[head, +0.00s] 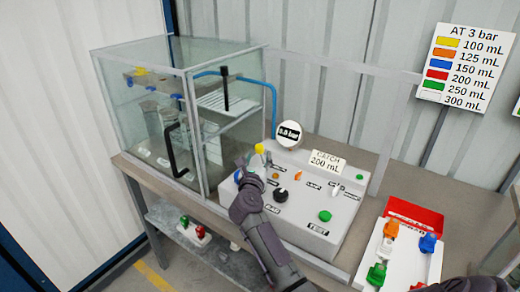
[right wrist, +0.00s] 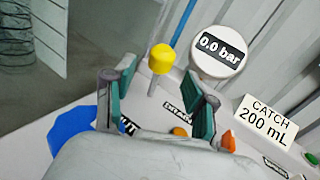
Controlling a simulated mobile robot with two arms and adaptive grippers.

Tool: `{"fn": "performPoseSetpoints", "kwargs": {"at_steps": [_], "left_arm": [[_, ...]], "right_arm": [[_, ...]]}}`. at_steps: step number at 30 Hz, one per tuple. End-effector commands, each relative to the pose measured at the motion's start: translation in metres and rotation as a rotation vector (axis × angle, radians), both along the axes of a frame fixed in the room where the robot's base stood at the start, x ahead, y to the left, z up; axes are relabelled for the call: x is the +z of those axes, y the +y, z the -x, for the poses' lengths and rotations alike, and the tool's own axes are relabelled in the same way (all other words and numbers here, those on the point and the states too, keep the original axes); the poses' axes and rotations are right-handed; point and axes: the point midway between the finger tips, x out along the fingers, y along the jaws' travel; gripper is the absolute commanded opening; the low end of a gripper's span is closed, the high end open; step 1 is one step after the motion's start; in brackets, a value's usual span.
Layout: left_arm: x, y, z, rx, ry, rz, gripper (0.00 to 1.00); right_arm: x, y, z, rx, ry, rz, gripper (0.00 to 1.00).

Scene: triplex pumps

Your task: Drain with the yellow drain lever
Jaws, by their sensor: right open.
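The yellow drain lever (head: 259,148) stands at the back left of the grey control panel (head: 325,228), beside the glass cabinet. In the right wrist view its yellow knob (right wrist: 161,59) sits on a thin upright stem, between and a little beyond my fingertips. My right gripper (head: 254,162) is open and empty, close in front of the lever. Its green-padded fingers (right wrist: 163,88) are spread to the left and right of the stem, with no visible contact. The round gauge (right wrist: 223,52) just right of the lever reads 0.0 bar. My left gripper is not in view.
Knobs and buttons, including a black knob (head: 281,195), lie near my right wrist. The glass cabinet (head: 150,110) is close on the left. A tray (head: 402,250) with coloured parts sits at the right.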

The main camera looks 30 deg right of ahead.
Motion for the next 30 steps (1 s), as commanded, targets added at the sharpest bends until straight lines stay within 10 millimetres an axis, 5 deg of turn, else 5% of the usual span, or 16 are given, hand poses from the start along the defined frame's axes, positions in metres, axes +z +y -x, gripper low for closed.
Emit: {"fn": "performPoseSetpoints", "kwargs": {"at_steps": [7,20,30], "left_arm": [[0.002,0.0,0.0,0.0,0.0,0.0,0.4],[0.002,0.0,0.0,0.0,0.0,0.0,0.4],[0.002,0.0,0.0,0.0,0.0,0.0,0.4]], "right_arm": [[0.001,-0.024,-0.028,0.001,0.001,0.003,0.56],[0.0,-0.03,-0.035,0.002,0.0,0.001,0.56],[0.0,-0.03,-0.035,0.002,0.0,0.001,0.01]]}}
